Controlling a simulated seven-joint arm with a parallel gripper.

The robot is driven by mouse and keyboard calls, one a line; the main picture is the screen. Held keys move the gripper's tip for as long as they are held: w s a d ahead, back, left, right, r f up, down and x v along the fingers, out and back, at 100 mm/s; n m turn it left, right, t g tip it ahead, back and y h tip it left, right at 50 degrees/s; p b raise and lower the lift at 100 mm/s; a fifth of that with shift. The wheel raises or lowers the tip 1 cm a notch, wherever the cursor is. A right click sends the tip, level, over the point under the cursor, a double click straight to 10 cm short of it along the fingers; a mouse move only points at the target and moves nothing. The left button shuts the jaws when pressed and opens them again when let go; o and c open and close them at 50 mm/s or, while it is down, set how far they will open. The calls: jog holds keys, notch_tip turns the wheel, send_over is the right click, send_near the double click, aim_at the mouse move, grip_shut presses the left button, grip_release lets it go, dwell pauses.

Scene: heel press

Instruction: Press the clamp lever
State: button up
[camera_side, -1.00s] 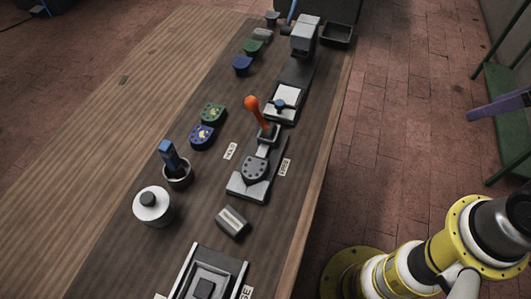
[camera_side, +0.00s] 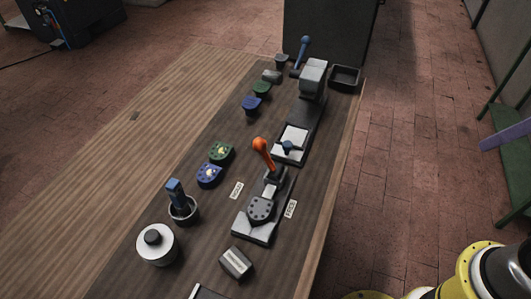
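The clamp lever with an orange handle (camera_side: 264,152) stands raised, leaning slightly left, on a grey clamp fixture (camera_side: 250,225) on the wooden bench. A dark heel-shaped piece with several holes (camera_side: 261,209) sits at the near end of that fixture. Nothing touches the lever. My gripper is not in view; only yellow and dark parts of my arm show at the bottom right, away from the bench.
Green (camera_side: 221,152) and blue (camera_side: 209,174) heel pieces, a blue-handled tool in a cup (camera_side: 177,195) and a white round container (camera_side: 157,246) stand left.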

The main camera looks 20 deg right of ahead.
jog(key=w+a+r, duration=0.1)
jog(key=w+a+r+g+y, duration=0.1)
jog(key=w+a, duration=0.1)
jog(key=w+a+r+y, duration=0.1)
jog(key=w+r, duration=0.1)
jog(key=shift+w+a+n+g, duration=0.15)
jog(key=shift+a+n+g, duration=0.15)
jog(key=shift+a+g, duration=0.1)
grip_shut()
jog(key=w+a+f+g+y, duration=0.1)
jog(key=w+a+g+y, duration=0.2)
jog(key=w, duration=0.6)
jog(key=w+a+g+y, duration=0.2)
jog(key=w+a+y, duration=0.25)
jog(key=w, duration=0.55)
jog(key=w+a+f+y, duration=0.1)
jog(key=w+f, duration=0.2)
jog(key=f, duration=0.4)
jog(key=w+f+m+g+y, duration=0.1)
jog(key=w+f, duration=0.3)
jog(key=f, duration=0.4)
jog(key=w+a+f+m+g+y, duration=0.1)
jog(key=w+f, duration=0.2)
jog(key=f, duration=0.5)
jog(key=shift+w+a+f, duration=0.15)
jog(key=shift+a, duration=0.15)
jog(key=shift+f, duration=0.35)
